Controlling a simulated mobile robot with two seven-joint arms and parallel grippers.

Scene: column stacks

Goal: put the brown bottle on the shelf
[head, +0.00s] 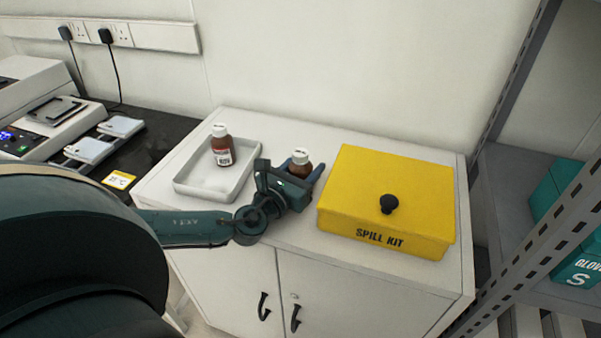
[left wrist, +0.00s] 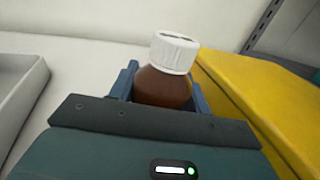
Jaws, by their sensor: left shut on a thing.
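A brown bottle with a white cap (head: 301,164) is between the fingers of my left gripper (head: 305,174), which is shut on it above the white cabinet top. The same bottle (left wrist: 167,88) shows in the left wrist view, its lower part hidden by the gripper body. I cannot tell whether its base touches the cabinet. A second brown bottle (head: 223,149) with a white cap and a label stands in the white tray (head: 188,189) to the left. The grey metal shelf (head: 515,165) is at the right edge. My right gripper is not in view.
A yellow spill kit box (head: 345,190) with a black knob stands right of the held bottle, between it and the shelf. Teal glove boxes (head: 577,252) are on the shelving. The shelf's slotted upright (head: 530,262) stands in front. Lab equipment (head: 45,130) is at left.

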